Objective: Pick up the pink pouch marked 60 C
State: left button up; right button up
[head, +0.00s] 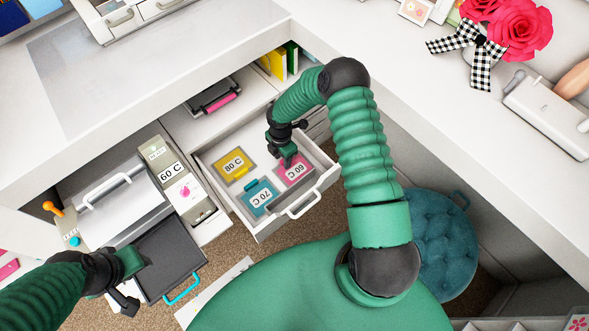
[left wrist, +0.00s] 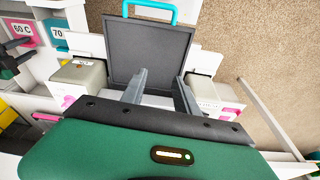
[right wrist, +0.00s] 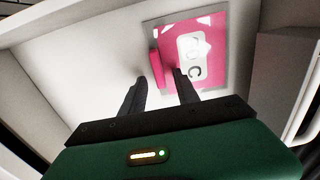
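The pink pouch marked 60 C (head: 297,171) lies in the open white drawer (head: 243,218), its label upside down in the head view. Contact cannot be told. My left gripper (head: 132,285) is far from the drawer, with its fingers (left wrist: 160,90) open and empty.
A yellow pouch marked 80 C (head: 235,166) and a teal pouch marked 70 C (head: 258,196) share the drawer. A box labelled 60 C (head: 178,187) stands left of it. A dark panel with a teal handle (head: 168,260) is near my left gripper. Drawer walls surround the right gripper.

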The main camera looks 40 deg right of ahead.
jog(key=shift+a+f, duration=0.25)
jog(key=shift+d, duration=0.25)
grip_shut()
jog(key=shift+a+r, duration=0.1)
jog(key=shift+a, duration=0.05)
